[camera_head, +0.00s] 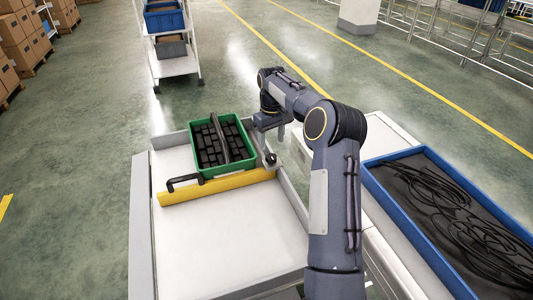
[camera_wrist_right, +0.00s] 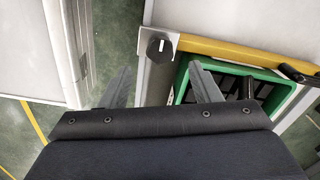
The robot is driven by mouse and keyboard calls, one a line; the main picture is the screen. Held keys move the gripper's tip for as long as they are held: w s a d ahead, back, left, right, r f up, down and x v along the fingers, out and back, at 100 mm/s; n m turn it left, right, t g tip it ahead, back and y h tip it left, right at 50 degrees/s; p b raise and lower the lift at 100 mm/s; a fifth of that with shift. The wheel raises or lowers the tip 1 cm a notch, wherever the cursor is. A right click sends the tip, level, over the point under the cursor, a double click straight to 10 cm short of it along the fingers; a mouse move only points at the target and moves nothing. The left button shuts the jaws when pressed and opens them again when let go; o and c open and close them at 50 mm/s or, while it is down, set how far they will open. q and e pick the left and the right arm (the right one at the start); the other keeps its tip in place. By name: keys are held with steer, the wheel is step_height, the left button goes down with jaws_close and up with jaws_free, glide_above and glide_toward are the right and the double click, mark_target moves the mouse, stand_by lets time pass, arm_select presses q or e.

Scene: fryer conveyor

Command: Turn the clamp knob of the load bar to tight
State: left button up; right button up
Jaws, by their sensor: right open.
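The yellow load bar (camera_head: 215,187) lies across the white tray-like bed, in front of a green crate (camera_head: 197,170) of dark blocks. The black clamp knob (camera_head: 270,160) is at the bar's right end. In the right wrist view the knob (camera_wrist_right: 155,50) sits on a silver bracket (camera_wrist_right: 144,37), with a white mark running nearly up and down in the picture. My right gripper (camera_wrist_right: 163,87) is open and empty. Its fingers show below the knob in that view, apart from it and to either side. My left gripper is not in view.
A black handle (camera_head: 184,183) stands at the bar's left end. A blue bin (camera_head: 421,251) of black cables lies right of my right arm. A white cart (camera_head: 176,66) stands behind. The bed (camera_head: 225,240) in front of the bar is clear.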

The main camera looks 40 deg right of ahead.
mark_target(271, 156)
step_height(271, 156, down, 7)
steer(key=shift+r+p, duration=0.2)
steer(key=shift+p, duration=0.1)
steer(key=c, duration=1)
